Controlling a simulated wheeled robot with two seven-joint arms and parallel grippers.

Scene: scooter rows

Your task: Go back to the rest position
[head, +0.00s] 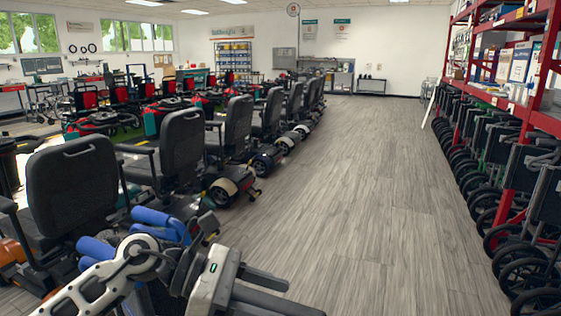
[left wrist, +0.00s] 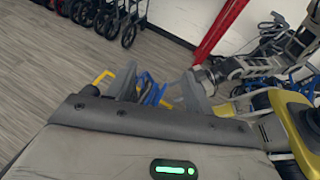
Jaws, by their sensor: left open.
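My left gripper (head: 298,298) comes in from the bottom left of the head view, low above the floor beside the row of scooters. Its two fingers are apart, with nothing held between them. In the left wrist view the left gripper (left wrist: 160,92) also shows spread fingers, with blue and yellow parts seen behind the gap. My right gripper is not seen in either view.
A row of scooters with black seats (head: 185,150) stands on the left. Folded wheelchairs (head: 520,180) line the right under a red rack (head: 545,70). The grey wooden floor (head: 360,190) between them is clear to the back wall.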

